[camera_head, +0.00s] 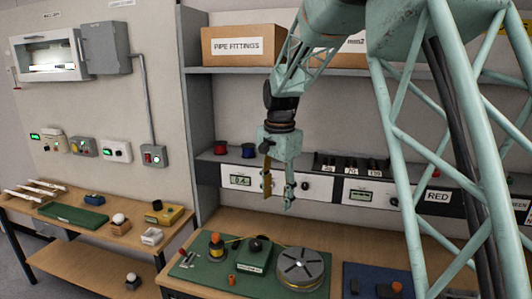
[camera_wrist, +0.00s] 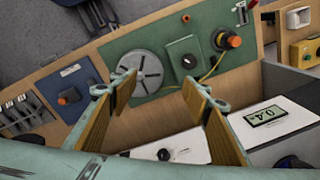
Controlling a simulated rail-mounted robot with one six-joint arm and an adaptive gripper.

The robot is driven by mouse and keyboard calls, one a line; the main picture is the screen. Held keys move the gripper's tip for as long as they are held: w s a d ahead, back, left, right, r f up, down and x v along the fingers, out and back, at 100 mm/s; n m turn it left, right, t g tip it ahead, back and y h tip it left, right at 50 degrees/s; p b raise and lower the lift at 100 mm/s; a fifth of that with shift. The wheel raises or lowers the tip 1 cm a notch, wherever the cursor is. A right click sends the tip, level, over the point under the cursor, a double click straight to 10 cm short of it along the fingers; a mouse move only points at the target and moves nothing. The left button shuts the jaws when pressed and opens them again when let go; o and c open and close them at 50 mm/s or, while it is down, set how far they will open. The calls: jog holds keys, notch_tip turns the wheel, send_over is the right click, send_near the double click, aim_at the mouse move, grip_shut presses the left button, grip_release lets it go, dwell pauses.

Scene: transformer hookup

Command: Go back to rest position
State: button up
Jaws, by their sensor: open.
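My gripper (camera_head: 278,190) hangs from the arm in front of the shelf, above the workbench's back edge. In the wrist view my gripper (camera_wrist: 165,95) has its two fingers with yellow-brown pads wide apart, with nothing between them. It touches nothing that I can see. Below it on the green mat (camera_head: 225,285) are a grey round disc (camera_head: 300,266), a dark green box with a black knob (camera_head: 255,252) and an orange and black fitting (camera_head: 216,245). A yellow cable runs between them. The disc also shows in the wrist view (camera_wrist: 140,67).
Instrument panels with displays (camera_head: 240,181) line the shelf behind my gripper. A pipe fittings box (camera_head: 242,45) stands on the upper shelf. A side table (camera_head: 95,222) at left holds small parts. A blue mat (camera_head: 375,280) lies on the bench at right.

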jog(key=s+d+r+n+t+b, duration=0.1)
jog(key=s+d+r, duration=0.3)
jog(key=s, duration=0.4)
jog(key=s+d+r+n, duration=0.2)
jog(key=s+d+r, duration=0.15)
jog(key=s, duration=0.45)
jog(key=s+d+r+n+t+b, duration=0.1)
jog(key=s+d+r, duration=0.35)
jog(key=s, duration=0.25)
jog(key=s+d+f+n+b, duration=0.1)
jog(key=s+d+f+n, duration=0.1)
jog(key=s, duration=1.2)
jog(key=s+d+f+n+t+b, duration=0.1)
jog(key=s+d+f+n, duration=0.1)
jog(key=s, duration=1.3)
jog(key=shift+s+d+f+n+b, duration=0.25)
jog(key=shift+d+n+b, duration=0.1)
jog(key=shift+d+n, duration=0.35)
